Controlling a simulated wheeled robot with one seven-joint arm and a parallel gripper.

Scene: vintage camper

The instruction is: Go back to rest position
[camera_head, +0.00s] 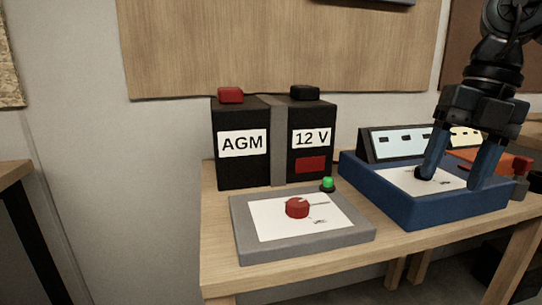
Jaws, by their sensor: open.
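My gripper (449,181) hangs from the arm at the upper right, its two blue fingers pointing down and spread apart. It is open, over the blue box (413,214). The left fingertip is beside or on a small black knob (424,173) on the box's white panel; I cannot tell whether they touch. The right fingertip is near the right edge of the box. Nothing shows between the fingers.
A grey box (303,247) with a red knob (297,207) and a green light (327,184) stands on the wooden table at front left. A black battery (244,171) stands behind it. A switch panel (403,144) and an orange item (505,160) lie behind the blue box.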

